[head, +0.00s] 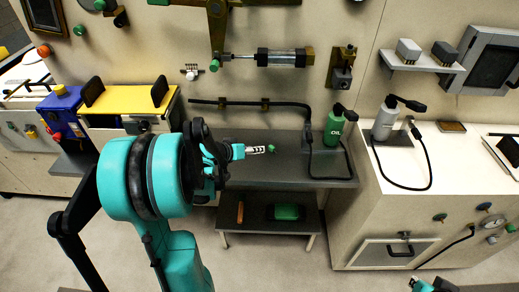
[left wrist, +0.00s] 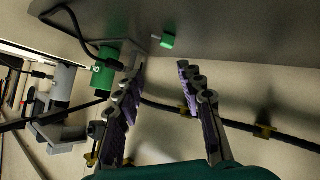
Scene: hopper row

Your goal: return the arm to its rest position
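My left arm comes in from the left of the head view, large and teal, and covers much of the dark bench's left end. Its gripper is mostly hidden there. In the left wrist view my left gripper (left wrist: 160,68) is open, its purple-padded fingers apart with nothing held between them. A small green piece (left wrist: 168,41) shows beyond the fingertips; a small green piece on the dark bench also shows in the head view (head: 271,149). My right gripper (head: 434,285) shows only in part at the bottom right edge of the head view, too cropped to read.
A green oil bottle (head: 334,125) stands at the back of the dark bench (head: 300,172). A grey bottle (head: 384,118) stands on the white cabinet (head: 395,215). A black hose (head: 235,103) runs along the wall. A low shelf (head: 262,225) holds a green item. Floor in front is open.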

